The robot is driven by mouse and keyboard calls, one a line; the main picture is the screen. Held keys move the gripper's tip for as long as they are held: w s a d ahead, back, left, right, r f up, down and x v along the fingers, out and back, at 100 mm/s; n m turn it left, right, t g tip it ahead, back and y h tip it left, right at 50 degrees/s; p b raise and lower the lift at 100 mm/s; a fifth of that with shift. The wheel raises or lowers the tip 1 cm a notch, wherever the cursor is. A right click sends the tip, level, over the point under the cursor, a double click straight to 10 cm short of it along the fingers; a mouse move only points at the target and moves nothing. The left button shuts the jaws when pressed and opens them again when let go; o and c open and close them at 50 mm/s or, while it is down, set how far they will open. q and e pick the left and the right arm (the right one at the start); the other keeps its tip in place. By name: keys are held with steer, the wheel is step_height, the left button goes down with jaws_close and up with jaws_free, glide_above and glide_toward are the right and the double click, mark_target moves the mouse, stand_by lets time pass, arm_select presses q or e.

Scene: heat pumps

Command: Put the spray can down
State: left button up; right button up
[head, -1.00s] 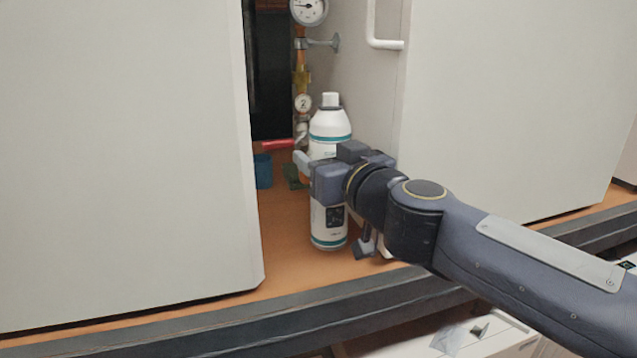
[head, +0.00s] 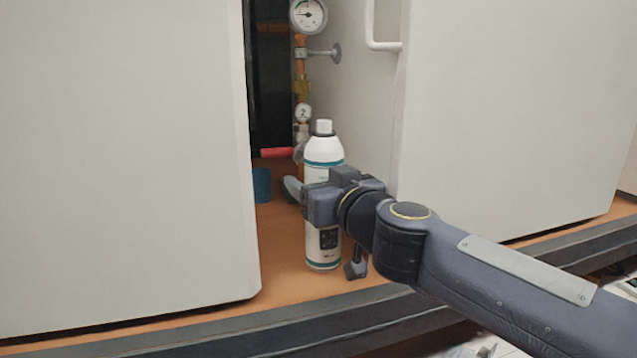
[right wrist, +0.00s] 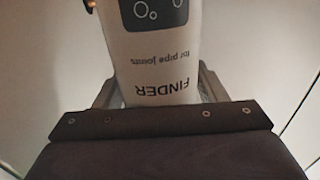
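The white spray can (head: 323,151) with teal bands and a white cap stands upright in the gap between two white units, over the orange-brown surface. My right gripper (head: 315,194) is around its middle and hides part of it. In the right wrist view the can (right wrist: 158,50) fills the space between the two fingers, with upside-down lettering "FINDER" on it. The fingers look closed against its sides. Whether the can's base touches the surface is hard to tell. My left gripper is not in view.
A gauge (head: 308,14) and a copper pipe with a red-handled valve (head: 277,152) stand behind the can. A blue object (head: 262,185) is at its left. White units flank it left (head: 125,150) and right (head: 510,110). The surface's dark front edge (head: 330,325) is close.

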steer(key=shift+o, duration=0.9)
steer(key=shift+r, duration=0.25)
steer(key=p+v, duration=0.3)
steer(key=v, duration=0.9)
steer(key=shift+f, duration=0.15)
